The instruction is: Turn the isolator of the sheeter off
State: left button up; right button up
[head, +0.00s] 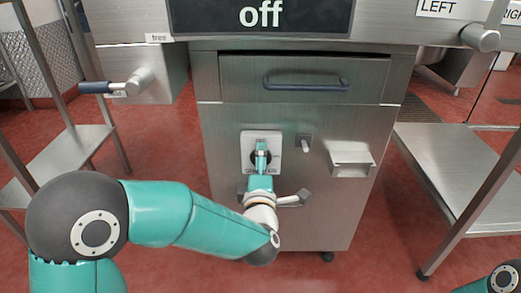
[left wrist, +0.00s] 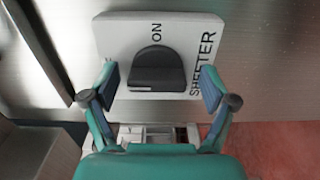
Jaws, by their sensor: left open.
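The sheeter isolator is a light plate (head: 247,139) on the front of a steel cabinet, with a dark knob that my gripper mostly covers in the head view. In the left wrist view the plate (left wrist: 120,35) bears the words "ON" and "SHEETER", and the black knob (left wrist: 157,68) shows clearly. My left gripper (head: 262,148) is in front of the plate. In the left wrist view its fingers (left wrist: 159,82) are spread, one on each side of the knob, with visible gaps. Whether the fingertips touch the plate is unclear. My right gripper is not in view.
The steel cabinet (head: 225,220) has a drawer with a dark handle (head: 305,85), a small lever (head: 304,143) and a ledge (head: 350,158). A display (head: 300,17) above reads "off". Steel shelves (head: 70,155) stand left and right (head: 450,165). Red floor lies between.

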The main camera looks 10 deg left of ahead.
pick_arm(q)
jog(key=v, duration=0.7)
dwell(0.4)
jog(key=shift+r, duration=0.1)
